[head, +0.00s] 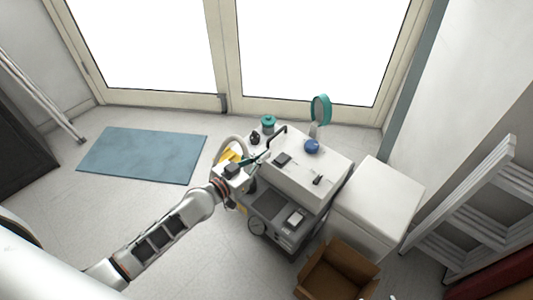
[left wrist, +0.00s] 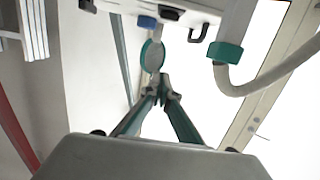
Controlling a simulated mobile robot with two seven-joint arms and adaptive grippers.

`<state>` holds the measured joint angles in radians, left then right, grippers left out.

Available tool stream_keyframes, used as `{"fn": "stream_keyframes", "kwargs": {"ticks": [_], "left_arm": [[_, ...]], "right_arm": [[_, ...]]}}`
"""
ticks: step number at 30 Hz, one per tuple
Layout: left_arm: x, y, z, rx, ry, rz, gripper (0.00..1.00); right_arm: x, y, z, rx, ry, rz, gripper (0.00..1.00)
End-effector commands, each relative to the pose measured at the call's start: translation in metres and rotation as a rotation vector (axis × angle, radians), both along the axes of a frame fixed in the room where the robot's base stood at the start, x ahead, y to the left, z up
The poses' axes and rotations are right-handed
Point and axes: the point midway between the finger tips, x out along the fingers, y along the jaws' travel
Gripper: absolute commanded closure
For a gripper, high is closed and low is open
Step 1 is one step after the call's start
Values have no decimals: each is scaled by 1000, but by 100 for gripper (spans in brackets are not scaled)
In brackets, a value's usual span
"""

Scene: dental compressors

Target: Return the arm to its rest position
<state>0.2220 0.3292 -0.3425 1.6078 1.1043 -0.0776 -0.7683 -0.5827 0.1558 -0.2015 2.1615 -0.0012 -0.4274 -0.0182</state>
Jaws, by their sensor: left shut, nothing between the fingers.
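My left arm (head: 165,230) reaches in from the lower left in the head view. From the head view I cannot tell whether the gripper touches the compressor. A hose with a teal collar (left wrist: 225,51) shows to the right in the wrist view. My right gripper is not in view.
The compressor carries a teal-lidded jar (head: 268,122), a blue knob (head: 312,146) and a teal-rimmed disc (head: 321,109). A white cabinet (head: 378,205), an open cardboard box (head: 335,272) and a ladder (head: 465,205) stand to the right. Floor around the blue mat (head: 142,154) is clear.

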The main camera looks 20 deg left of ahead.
Motion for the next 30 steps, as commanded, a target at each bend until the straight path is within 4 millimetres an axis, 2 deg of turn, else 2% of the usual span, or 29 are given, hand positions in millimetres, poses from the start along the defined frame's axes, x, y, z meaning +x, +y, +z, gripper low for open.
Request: {"fn": "stream_keyframes", "kwargs": {"ticks": [14, 18, 20, 23, 30], "left_arm": [[0, 0, 0, 0, 1, 0, 100], [-12, -4, 2, 6, 8, -6, 100], [-25, -9, 3, 14, 19, -13, 100], [-60, -18, 3, 36, 51, -23, 100], [-167, -28, -11, 114, 190, -12, 100]], "right_arm": [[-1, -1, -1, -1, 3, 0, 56], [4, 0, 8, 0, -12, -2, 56], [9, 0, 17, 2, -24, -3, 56], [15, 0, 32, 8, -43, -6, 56], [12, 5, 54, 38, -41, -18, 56]]}}
